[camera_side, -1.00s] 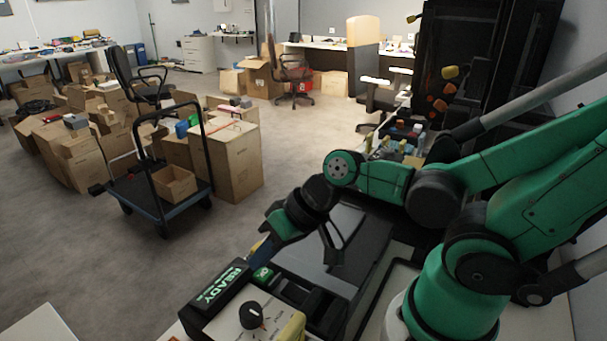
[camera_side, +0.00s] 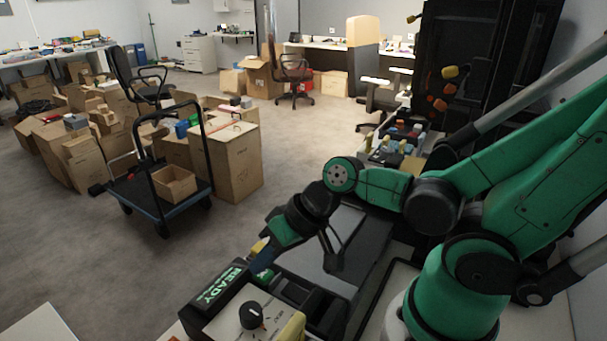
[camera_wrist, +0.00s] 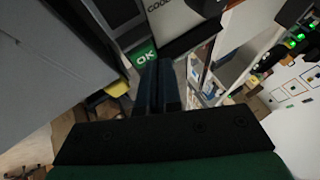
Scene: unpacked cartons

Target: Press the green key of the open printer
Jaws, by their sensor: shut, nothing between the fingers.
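The printer stands at the bottom middle of the side view, with a lit READY display (camera_side: 219,287) and a dark knob on its pale panel. Its green key (camera_side: 265,275) sits just right of the display and is partly covered by my fingers. The key, marked OK (camera_wrist: 145,56), shows in the wrist view right at the fingertips. My gripper (camera_side: 259,266) is shut and empty, pointing down at the key. It also shows in the wrist view (camera_wrist: 157,66), its tips at the key's lower edge. I cannot tell whether they touch it.
The printer's raised grey lid (camera_side: 355,245) and dark open bay (camera_side: 305,295) lie right of the key. A trolley (camera_side: 160,190) and several cartons (camera_side: 232,165) stand on the floor behind.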

